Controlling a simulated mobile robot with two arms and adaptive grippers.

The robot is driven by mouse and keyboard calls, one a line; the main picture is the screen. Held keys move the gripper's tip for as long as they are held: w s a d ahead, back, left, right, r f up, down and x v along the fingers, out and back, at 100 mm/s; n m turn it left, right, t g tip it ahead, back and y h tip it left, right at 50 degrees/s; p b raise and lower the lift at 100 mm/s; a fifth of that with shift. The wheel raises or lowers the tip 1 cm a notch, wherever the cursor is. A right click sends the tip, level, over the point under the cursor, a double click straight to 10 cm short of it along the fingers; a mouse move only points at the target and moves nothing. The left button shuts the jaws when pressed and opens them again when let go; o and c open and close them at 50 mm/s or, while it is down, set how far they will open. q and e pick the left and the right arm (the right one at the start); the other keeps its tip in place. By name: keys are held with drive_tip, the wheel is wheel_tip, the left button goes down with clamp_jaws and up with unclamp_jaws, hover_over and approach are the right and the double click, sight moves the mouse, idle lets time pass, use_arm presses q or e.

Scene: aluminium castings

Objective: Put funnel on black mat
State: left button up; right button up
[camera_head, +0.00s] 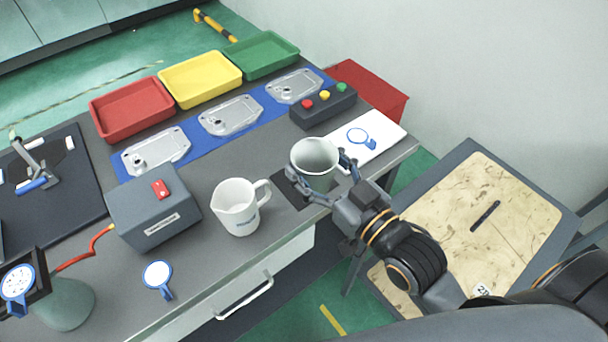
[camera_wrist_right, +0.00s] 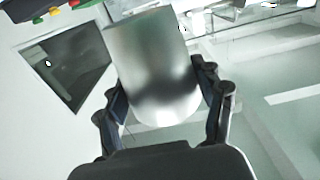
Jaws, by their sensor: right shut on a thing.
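My right gripper (camera_head: 321,182) is shut on a grey, open-topped, cup-shaped piece, the funnel (camera_head: 316,153), and holds it upright in the head view. In the right wrist view the funnel (camera_wrist_right: 155,65) sits between the fingers of my right gripper (camera_wrist_right: 165,105); its lower end is not clear. A small black mat (camera_head: 291,194) lies on the table, partly hidden by the funnel and gripper. A dark square, likely this mat (camera_wrist_right: 72,68), shows left of the funnel in the wrist view. I cannot tell the funnel's height above the table. My left gripper is not in view.
A white jug (camera_head: 237,208) stands left of the mat, beside a grey box (camera_head: 153,215). A button box (camera_head: 323,106) and a white sheet (camera_head: 388,132) lie behind. Red (camera_head: 131,128), yellow (camera_head: 201,100) and green (camera_head: 262,75) trays line the far edge.

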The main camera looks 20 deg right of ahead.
sight(317, 159)
drive_tip(key=w+f, duration=0.1)
drive_tip(key=w, duration=0.2)
drive_tip(key=w+f, duration=0.1)
drive_tip(key=w, duration=0.1)
drive_tip(key=shift+w+d+f, duration=0.3)
drive_tip(key=shift+w, duration=0.05)
drive_tip(key=w+f, duration=0.1)
drive_tip(key=f, duration=0.2)
drive_tip(key=w+f, duration=0.1)
drive_tip(key=f, duration=0.1)
drive_tip(key=w+f, duration=0.2)
drive_tip(key=f, duration=0.1)
drive_tip(key=shift+w+d+f+b, duration=0.1)
drive_tip(key=shift+d+f+b, duration=0.2)
drive_tip(key=shift+f, duration=0.2)
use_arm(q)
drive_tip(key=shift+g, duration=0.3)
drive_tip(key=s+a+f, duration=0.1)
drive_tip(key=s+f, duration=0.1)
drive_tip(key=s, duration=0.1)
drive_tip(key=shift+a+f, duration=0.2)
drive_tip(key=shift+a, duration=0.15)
use_arm(e)
drive_tip(key=o, duration=1.2)
drive_tip(key=shift+r, duration=0.1)
